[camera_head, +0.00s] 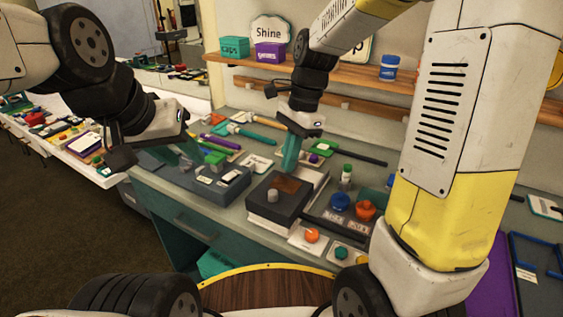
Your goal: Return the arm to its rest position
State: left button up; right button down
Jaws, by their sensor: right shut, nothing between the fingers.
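My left gripper (193,158) comes in from the left and hangs over the dark tray at the left of the counter. Its teal fingers angle down, and I cannot make out the gap between them. My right gripper (289,163) points down above the dark box with a brown top patch. Its teal fingers are shut with nothing between them. I cannot tell whether the fingertips touch anything.
A dark box (261,209) with a grey knob stands at the counter's front edge. A dark tray (229,193) is left of it. Blue (340,201) and orange (366,210) knobs lie to the right. A wooden shelf (345,73) crosses the back wall.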

jog(key=s+d+r+n+t, duration=0.7)
jog(key=s+d+r+n, duration=0.1)
jog(key=s+n, duration=0.3)
jog(key=shift+d+r+n+t, duration=0.2)
jog(key=shift+r+n+t, duration=0.1)
jog(key=shift+r+n, duration=0.6)
jog(key=shift+s, duration=0.1)
